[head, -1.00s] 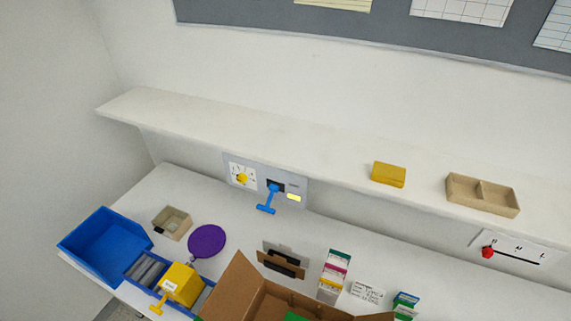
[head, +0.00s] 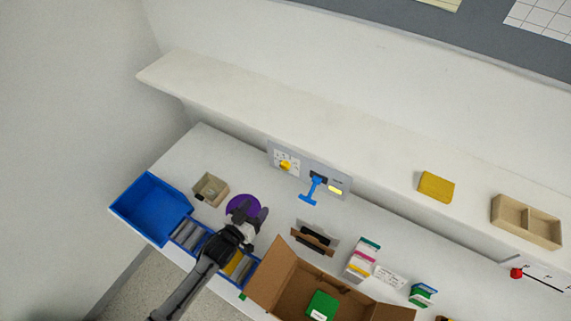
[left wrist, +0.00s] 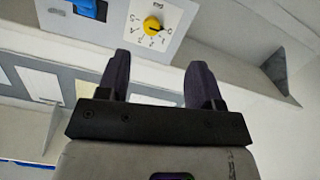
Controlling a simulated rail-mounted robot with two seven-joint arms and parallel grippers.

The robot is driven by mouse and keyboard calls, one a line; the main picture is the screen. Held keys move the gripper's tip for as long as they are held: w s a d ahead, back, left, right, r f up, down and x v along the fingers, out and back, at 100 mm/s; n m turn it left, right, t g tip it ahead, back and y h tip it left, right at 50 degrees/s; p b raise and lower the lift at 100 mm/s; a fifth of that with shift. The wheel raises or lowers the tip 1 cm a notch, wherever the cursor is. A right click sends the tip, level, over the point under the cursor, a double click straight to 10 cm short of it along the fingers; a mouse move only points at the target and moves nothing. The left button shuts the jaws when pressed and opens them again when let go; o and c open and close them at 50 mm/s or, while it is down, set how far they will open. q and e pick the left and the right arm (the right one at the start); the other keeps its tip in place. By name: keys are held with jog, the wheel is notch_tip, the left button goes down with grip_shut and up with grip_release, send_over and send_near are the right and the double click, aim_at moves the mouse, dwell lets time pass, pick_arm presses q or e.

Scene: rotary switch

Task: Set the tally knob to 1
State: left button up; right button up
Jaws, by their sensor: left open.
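The yellow tally knob (head: 286,165) sits on a white dial plate at the left end of a grey wall panel (head: 335,187), under the shelf. In the left wrist view the knob (left wrist: 152,24) shows near the top, on its plate with small marks around it. The mark it points to is too small to tell. My right gripper is not in view.
A blue T-shaped handle (head: 312,190) sticks out from the panel just right of the knob. A long shelf (head: 300,130) overhangs the panel. A blue bin (head: 150,207), a small beige box (head: 210,188) and an open cardboard box (head: 275,275) stand on the counter.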

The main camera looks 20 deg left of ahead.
pick_arm(q)
jog(key=w+r, duration=0.2)
jog(key=t+b, duration=0.1)
jog(key=b, duration=0.6)
send_near(283, 167)
jog(key=shift+h, duration=0.4)
jog(key=x, duration=0.7)
jog(key=shift+w+a+f, duration=0.1)
jog(key=shift+a+f, duration=0.05)
jog(key=shift+f, duration=0.25)
jog(key=shift+r+b+x, duration=0.2)
jog(key=shift+b+x, duration=0.15)
jog(key=shift+x, duration=0.5)
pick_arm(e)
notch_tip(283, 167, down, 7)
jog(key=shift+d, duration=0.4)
pick_arm(q)
jog(key=shift+c, duration=0.4)
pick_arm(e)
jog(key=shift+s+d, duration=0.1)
pick_arm(q)
jog(key=c, duration=0.8)
jog(key=shift+c, duration=0.2)
